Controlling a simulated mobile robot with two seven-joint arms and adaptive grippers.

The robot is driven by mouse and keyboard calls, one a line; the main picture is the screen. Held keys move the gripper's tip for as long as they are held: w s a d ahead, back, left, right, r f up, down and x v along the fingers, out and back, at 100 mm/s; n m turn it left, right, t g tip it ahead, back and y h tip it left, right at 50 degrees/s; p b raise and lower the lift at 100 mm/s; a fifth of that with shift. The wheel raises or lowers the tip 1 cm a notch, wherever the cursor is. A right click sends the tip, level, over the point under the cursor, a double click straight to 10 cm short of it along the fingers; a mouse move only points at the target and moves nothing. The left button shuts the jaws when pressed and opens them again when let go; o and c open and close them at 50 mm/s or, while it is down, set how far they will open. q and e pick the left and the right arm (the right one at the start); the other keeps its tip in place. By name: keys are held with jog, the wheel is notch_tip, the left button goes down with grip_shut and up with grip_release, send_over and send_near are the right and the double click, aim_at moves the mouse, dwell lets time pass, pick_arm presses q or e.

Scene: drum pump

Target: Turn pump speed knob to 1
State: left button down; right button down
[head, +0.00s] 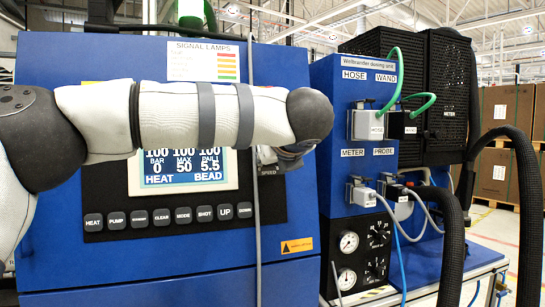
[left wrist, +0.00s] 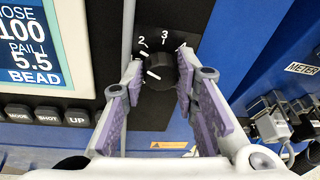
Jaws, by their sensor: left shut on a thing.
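The pump speed knob (left wrist: 162,71) is black and round, on a dark panel in the left wrist view. The numbers 2 and 3 and white tick marks show above it. A white line on the knob points to the lower left; the number 1 is not visible. My left gripper (left wrist: 159,68) has its purple-padded fingers on both sides of the knob and is shut on it. In the head view my left arm reaches across the blue machine to the gripper (head: 284,157), which hides the knob. Part of the SPEED label shows beside it. My right gripper is not in view.
The display (head: 190,172) and a row of push buttons (head: 168,217) sit left of the knob. A thin grey cable (head: 256,230) hangs near the gripper. The dosing unit (head: 349,150), with connectors and green hoses, stands to the right. A thick black hose (head: 527,200) curves at far right.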

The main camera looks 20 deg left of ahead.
pick_arm(q)
jog(key=n+t, duration=0.1)
jog(key=n, duration=0.3)
jog(key=shift+f, duration=0.1)
dwell(0.6)
jog(key=c, duration=1.3)
grip_release()
